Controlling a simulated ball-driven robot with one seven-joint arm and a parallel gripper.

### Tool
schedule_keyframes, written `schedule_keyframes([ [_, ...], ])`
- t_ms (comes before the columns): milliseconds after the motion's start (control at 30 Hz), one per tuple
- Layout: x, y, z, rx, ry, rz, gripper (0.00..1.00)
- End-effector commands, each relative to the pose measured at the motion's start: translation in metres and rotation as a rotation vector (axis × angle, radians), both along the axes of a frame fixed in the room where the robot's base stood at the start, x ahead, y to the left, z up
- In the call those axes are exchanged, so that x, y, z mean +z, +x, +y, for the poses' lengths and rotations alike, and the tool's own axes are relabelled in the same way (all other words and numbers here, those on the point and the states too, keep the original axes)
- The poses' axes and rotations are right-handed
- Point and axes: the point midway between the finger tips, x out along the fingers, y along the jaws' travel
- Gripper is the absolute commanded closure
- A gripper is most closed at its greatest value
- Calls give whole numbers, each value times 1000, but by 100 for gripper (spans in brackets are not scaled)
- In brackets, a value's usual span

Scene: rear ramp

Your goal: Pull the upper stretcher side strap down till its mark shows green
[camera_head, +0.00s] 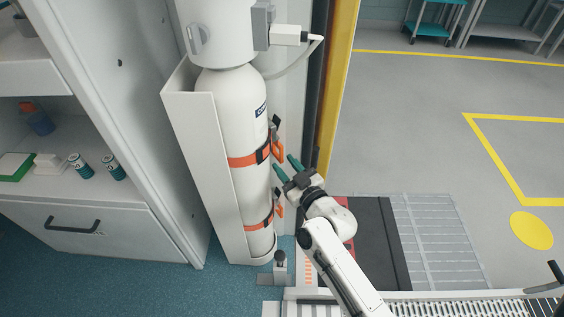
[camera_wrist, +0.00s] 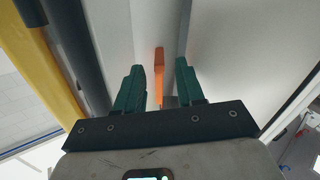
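A tall white cylinder (camera_head: 238,125) stands upright in a white bracket (camera_head: 200,150) with two orange straps around it. The upper strap (camera_head: 243,161) has a dark buckle and an orange loop (camera_head: 277,150) hanging at its right side. The lower strap (camera_head: 259,222) has a similar orange piece (camera_head: 279,206). My gripper (camera_head: 286,163) is open, its green fingertips just below the upper loop. In the wrist view an orange strip (camera_wrist: 159,75) shows beyond and between the open fingers; it looks ungripped. I see no green mark on either strap.
A yellow post (camera_head: 341,90) and dark upright stand close to the right of the cylinder. A white cabinet with a drawer (camera_head: 95,235) and shelves is at the left. A small black-knobbed lever (camera_head: 280,258) stands on the floor below. Open grey floor lies at the right.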

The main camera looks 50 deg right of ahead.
Motion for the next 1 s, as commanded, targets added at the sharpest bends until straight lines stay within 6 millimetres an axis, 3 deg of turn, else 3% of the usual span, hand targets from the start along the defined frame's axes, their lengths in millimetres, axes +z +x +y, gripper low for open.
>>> schedule_keyframes([
  [200,0,19,-6,0,1,2,62],
  [533,0,23,-7,1,1,2,62],
  [933,0,23,-6,2,1,2,99],
  [1000,0,23,-6,2,1,2,100],
])
